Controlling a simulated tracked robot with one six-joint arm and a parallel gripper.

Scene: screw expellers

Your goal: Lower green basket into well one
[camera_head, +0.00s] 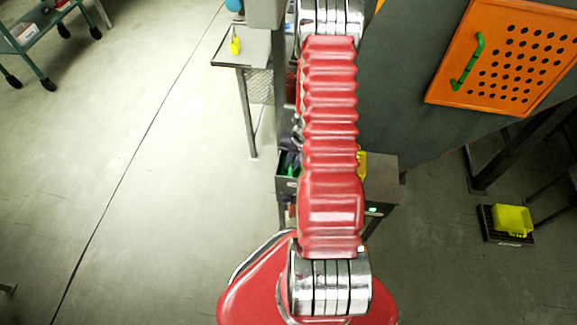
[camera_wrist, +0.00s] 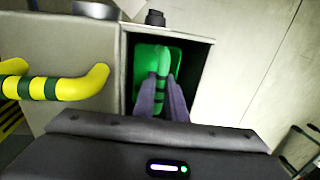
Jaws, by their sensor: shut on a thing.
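In the wrist view my gripper (camera_wrist: 159,98) is shut on the upright green handle (camera_wrist: 163,62) of the green basket (camera_wrist: 145,65). The basket shows within the outline of a dark rectangular opening with a pale rim (camera_wrist: 207,62), which appears to be the well. I cannot tell how deep the basket sits, and its lower part is hidden behind my fingers and gripper body. No number on the well is readable. In the head view my red arm covers most of this area.
A yellow-and-green bar handle (camera_wrist: 60,87) stands out left of the opening. In the head view, an orange perforated panel (camera_head: 505,55) with a green handle is at right. A yellow bin (camera_head: 512,220) sits on a dark grate. A small table (camera_head: 240,50) stands behind.

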